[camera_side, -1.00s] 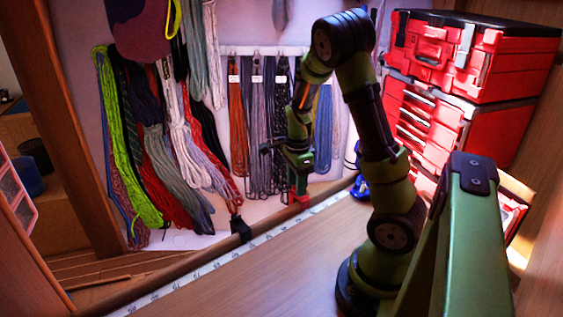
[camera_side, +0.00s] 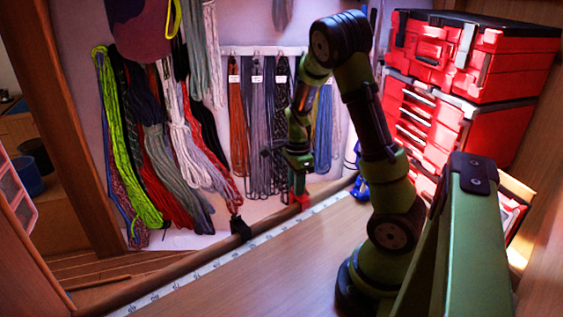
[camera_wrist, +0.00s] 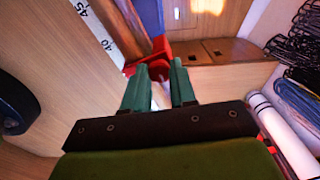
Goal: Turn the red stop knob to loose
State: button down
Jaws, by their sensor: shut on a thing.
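The red stop knob (camera_wrist: 160,50) is in the wrist view at the top middle, beside the white measuring tape (camera_wrist: 97,32). It also shows small in the side view (camera_side: 300,199), on the wooden rail along the bench edge. My gripper (camera_wrist: 159,72) points at it, with its two green fingers shut on the knob's upright part. In the side view my gripper (camera_side: 299,172) hangs straight down over the knob. The fingers cover part of the knob, and its exact angle cannot be told.
A black clamp (camera_side: 240,228) sits on the rail (camera_side: 190,258) to the left. Coiled lines (camera_side: 160,150) hang on the wall behind. Red tool cases (camera_side: 465,75) stand at the right. The bench top (camera_side: 270,265) is clear in front.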

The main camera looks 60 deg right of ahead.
jog(key=n, duration=1.3)
jog(key=shift+r, duration=0.1)
jog(key=shift+n, duration=2.2)
jog(key=c, duration=0.9)
grip_release()
